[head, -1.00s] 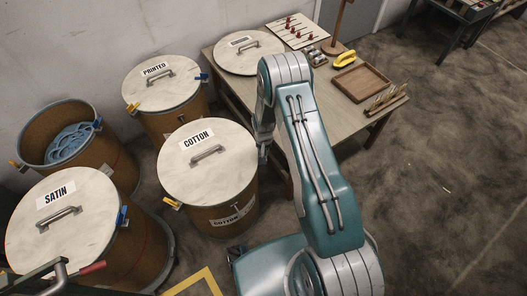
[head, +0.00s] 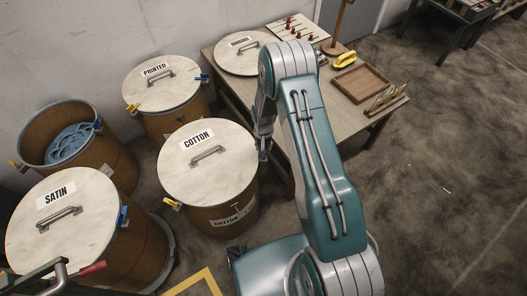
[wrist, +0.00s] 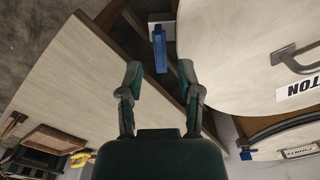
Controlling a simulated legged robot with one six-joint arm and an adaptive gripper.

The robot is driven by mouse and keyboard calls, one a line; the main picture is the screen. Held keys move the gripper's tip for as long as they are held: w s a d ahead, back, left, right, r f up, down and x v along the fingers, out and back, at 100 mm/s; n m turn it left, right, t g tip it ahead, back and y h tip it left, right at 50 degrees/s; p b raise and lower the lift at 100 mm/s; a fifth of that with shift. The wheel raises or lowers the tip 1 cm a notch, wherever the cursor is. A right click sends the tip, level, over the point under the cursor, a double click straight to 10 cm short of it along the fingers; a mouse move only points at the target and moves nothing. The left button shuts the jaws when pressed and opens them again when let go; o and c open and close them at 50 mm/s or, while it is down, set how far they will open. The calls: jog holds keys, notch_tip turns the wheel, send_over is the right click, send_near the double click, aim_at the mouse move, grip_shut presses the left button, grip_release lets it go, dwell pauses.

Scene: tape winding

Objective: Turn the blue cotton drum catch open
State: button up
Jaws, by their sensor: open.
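The cotton drum (head: 232,218) stands in the middle of the head view with its pale round lid (head: 190,178) on, labelled COTTON. The lid also shows at the right of the wrist view (wrist: 240,70). The blue catch (wrist: 160,50) is at the lid's edge in the wrist view, a blue bar on a pale mount. My gripper (wrist: 157,72) is open, its two fingers apart, with the blue catch between and just beyond the fingertips. In the head view my gripper (head: 264,140) is at the lid's right edge, and the catch there is mostly hidden.
A yellow catch (head: 172,203) is on the cotton drum's front left. The printed drum (head: 160,85), satin drum (head: 60,225) and an open drum with blue coils (head: 72,142) stand around it. The table (head: 325,105) stands close to the right, bearing a wooden tray (head: 362,84).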

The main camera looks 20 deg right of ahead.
notch_tip(320, 180, up, 7)
jog(key=shift+r, duration=0.2)
dwell(0.5)
jog(key=s+r+n+t, duration=0.1)
jog(key=s+r, duration=0.3)
jog(key=r, duration=0.9)
jog(key=s+r+t, duration=0.2)
jog(key=s+r, duration=0.1)
jog(key=r, duration=1.1)
jog(key=s+r+n+t, duration=0.1)
jog(key=s+r, duration=0.4)
jog(key=s, duration=0.5)
jog(key=s+r+n+t, duration=0.1)
jog(key=s+r, duration=0.5)
jog(key=s, duration=0.4)
jog(key=shift+s+a+r+t, duration=0.15)
jog(key=shift+s+r+t, duration=0.1)
jog(key=shift+s+t, duration=0.1)
